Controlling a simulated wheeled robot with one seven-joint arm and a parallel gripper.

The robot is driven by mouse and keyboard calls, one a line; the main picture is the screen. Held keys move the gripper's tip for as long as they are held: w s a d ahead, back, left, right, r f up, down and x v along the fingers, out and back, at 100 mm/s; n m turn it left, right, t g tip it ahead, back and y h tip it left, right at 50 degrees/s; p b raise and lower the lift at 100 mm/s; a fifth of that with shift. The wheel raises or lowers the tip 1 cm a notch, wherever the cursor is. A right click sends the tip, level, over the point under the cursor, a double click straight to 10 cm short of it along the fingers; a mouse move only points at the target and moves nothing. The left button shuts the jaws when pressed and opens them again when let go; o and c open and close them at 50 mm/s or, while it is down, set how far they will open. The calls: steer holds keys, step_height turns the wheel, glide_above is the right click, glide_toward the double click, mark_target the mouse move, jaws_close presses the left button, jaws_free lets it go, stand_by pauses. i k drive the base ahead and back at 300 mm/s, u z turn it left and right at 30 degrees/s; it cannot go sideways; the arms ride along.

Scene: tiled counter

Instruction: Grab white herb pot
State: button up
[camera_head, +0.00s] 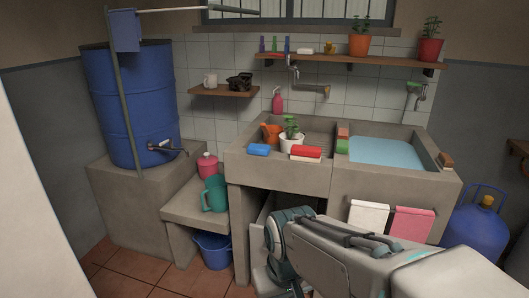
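The white herb pot (289,144) holds a green leafy plant and stands upright on the concrete sink counter, at the middle of the view. An orange-brown pot (271,133) stands just behind it to the left. A blue block-shaped item (259,150) lies to its left, and a red and white item (306,152) lies to its right at the front edge. My arm comes in from the lower right and sits below and in front of the counter, well apart from the herb pot. My gripper's fingers do not show.
The concrete sink (282,175) has a water-filled basin (385,152) on the right. White and pink cloths (413,224) hang on the front. A teal jug (214,194) stands on the lower ledge at left.

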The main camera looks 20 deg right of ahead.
mark_target(289, 138)
steer(key=u, duration=0.65)
steer(key=i, duration=1)
steer(key=z, duration=0.55)
steer(key=i, duration=0.6)
steer(key=z, duration=0.7)
